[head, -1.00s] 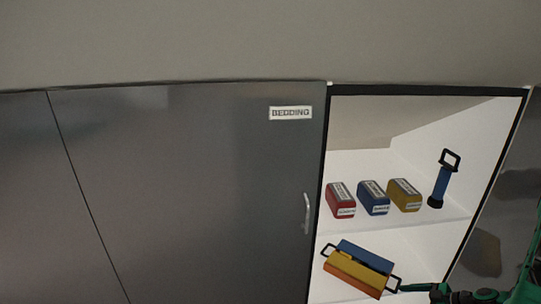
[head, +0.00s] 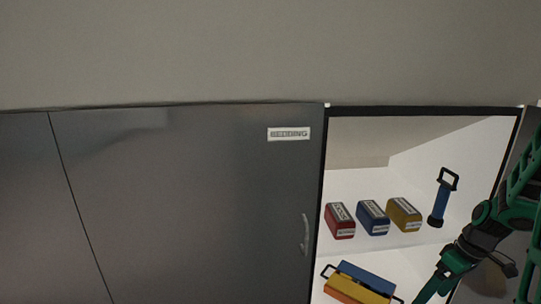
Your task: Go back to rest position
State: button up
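My arm, green and black, comes in from the right edge in the head view, in front of the open cupboard's right side. It reaches down to the bottom edge. The end of my gripper lies at or below that edge, so its fingers do not show clearly. A yellow, orange and blue case (head: 352,289) with black handles lies on the lower shelf, just left of my arm's lower end. I cannot tell whether my gripper touches it.
A red box (head: 340,221), a blue box (head: 373,218) and a yellow box (head: 404,215) stand on the upper shelf beside a blue flashlight-like tool (head: 438,205). A closed grey door (head: 190,210) labelled BEDDING is left of the opening. Bare wall is above.

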jog(key=s+a+r+m+h, duration=0.1)
jog(key=s+a+r+m, duration=0.2)
jog(key=s+r+m, duration=0.2)
jog(key=s+a+r+m+h, duration=0.2)
jog(key=s+r+m, duration=0.3)
jog(key=s+r, duration=0.4)
jog(key=s+a, duration=0.1)
jog(key=s, duration=0.3)
jog(key=shift+a+r+m+g, duration=0.2)
jog(key=shift+r+m+g, duration=0.1)
jog(key=shift+r+g, duration=0.1)
jog(key=shift+s, duration=0.1)
jog(key=shift+c, duration=0.3)
